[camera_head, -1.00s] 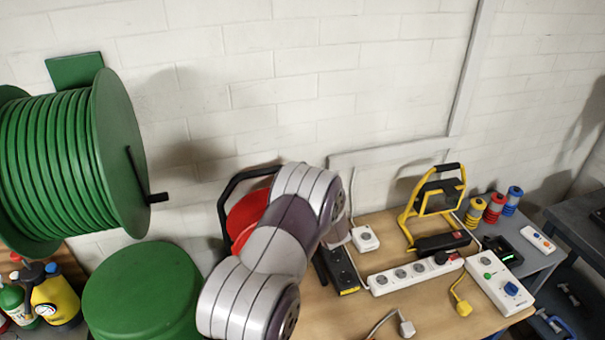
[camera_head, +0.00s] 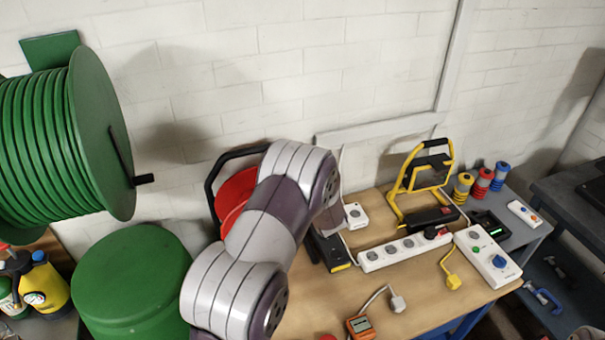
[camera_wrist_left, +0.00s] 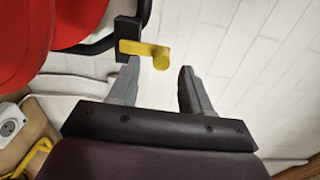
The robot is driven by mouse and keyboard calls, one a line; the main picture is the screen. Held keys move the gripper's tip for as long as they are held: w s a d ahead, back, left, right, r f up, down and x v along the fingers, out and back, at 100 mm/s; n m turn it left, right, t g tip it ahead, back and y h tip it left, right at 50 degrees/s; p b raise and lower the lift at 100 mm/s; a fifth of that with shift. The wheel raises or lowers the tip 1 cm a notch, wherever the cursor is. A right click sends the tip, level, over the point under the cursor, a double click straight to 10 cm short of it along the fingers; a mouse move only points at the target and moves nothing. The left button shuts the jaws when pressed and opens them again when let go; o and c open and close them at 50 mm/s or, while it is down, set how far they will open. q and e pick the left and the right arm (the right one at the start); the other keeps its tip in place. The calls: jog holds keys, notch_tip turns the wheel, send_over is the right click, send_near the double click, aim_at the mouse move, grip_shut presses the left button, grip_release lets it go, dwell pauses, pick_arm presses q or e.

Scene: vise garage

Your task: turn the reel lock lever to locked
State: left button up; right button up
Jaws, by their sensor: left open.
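The red cable reel (camera_head: 236,192) stands in a black frame on the workbench, partly hidden behind my left arm in the head view. In the left wrist view the red reel (camera_wrist_left: 42,22) is at the upper left. A yellow lever (camera_wrist_left: 137,47) with a round knob sticks out to the right from a black block on the frame. My left gripper (camera_wrist_left: 160,72) is open and empty. The knob lies just beyond the gap between its fingertips, nearer the left finger; I cannot tell whether they touch. The lever is hidden in the head view. My right gripper is not in view.
A large green hose reel (camera_head: 101,130) with a black crank is at the left, above a green drum (camera_head: 130,285). A white power strip (camera_head: 405,248), a yellow work lamp (camera_head: 398,190) and an orange meter (camera_head: 359,326) are on the workbench (camera_head: 315,300). A white wall rises behind.

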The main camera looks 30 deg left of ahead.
pick_arm(q)
jog(key=b+v, duration=0.2)
jog(key=v, duration=0.7)
jog(key=shift+s+d, duration=0.15)
jog(key=shift+d, duration=0.2)
